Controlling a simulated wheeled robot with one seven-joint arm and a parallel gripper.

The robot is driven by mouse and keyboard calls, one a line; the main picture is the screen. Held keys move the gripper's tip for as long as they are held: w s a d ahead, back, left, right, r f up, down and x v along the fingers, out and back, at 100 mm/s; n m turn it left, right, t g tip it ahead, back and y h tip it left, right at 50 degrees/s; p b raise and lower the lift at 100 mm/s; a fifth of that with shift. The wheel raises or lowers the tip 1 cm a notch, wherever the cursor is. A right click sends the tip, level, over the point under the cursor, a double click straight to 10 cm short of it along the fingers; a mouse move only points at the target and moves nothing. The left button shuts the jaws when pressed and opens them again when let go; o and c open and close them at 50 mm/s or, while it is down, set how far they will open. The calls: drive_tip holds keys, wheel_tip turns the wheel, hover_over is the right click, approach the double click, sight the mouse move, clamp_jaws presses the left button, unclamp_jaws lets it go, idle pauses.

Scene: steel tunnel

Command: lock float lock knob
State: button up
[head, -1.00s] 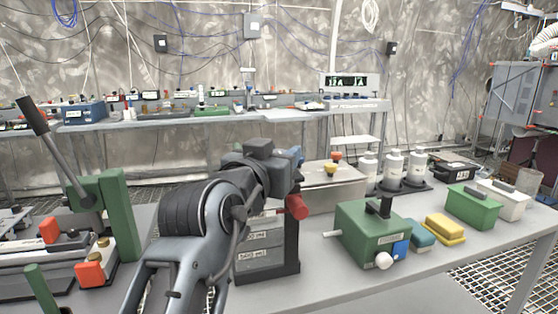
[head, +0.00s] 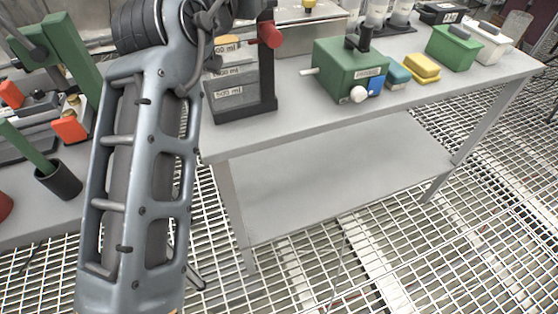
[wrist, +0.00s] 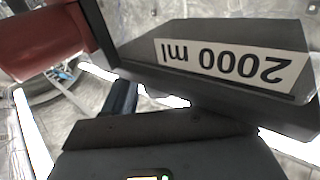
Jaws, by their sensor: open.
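A red knob (head: 270,35) sticks out from the dark upright post of a grey stand (head: 240,98) with volume labels, on the bench just right of my arm in the head view. I take it as the float lock knob. In the wrist view a large dull red part (wrist: 42,38), likely this knob, fills the upper left, close to the camera. A dark plate with an upside-down "2000 ml" label (wrist: 222,60) is beside it. My gripper (wrist: 165,135) shows as dark parts low in the wrist view, open and apart from the red part. Its fingertips are not clear, and the head view leaves it out.
A green box (head: 348,70) with a white knob and a blue part stands right of the stand. A blue block, a yellow block (head: 421,67) and a green container (head: 454,47) follow. Green lever equipment (head: 70,65) stands left. The bench front and lower shelf are clear.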

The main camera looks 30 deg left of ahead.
drive_tip(key=shift+r+n+y+p, duration=0.4)
drive_tip(key=shift+y+p, duration=0.2)
drive_tip(key=shift+p, duration=1.35)
drive_tip(key=n+g+y+p, duration=0.1)
drive_tip(key=n+y+p, duration=0.1)
drive_tip(key=p, duration=0.8)
drive_tip(key=shift+f+g+y+p, duration=0.1)
drive_tip(key=shift+g+y+p, duration=0.25)
drive_tip(key=shift+y, duration=0.35)
drive_tip(key=n+y+p, duration=0.1)
drive_tip(key=p, duration=0.2)
drive_tip(key=shift+g, duration=0.35)
drive_tip(key=shift+f+n+g+y+p, duration=0.15)
drive_tip(key=shift+n+g+y+p, duration=0.25)
drive_tip(key=shift+n+y+p, duration=0.45)
drive_tip(key=shift+g+y+p, duration=0.25)
drive_tip(key=shift+g+p, duration=0.05)
drive_tip(key=shift+p, duration=0.25)
drive_tip(key=shift+f+n+g+y, duration=0.2)
drive_tip(key=shift+n+g+y, duration=0.85)
drive_tip(key=shift+g+y, duration=0.05)
drive_tip(key=shift+n+g+y+b, duration=0.35)
drive_tip(key=shift+n+g+y, duration=0.05)
drive_tip(key=shift+g, duration=0.1)
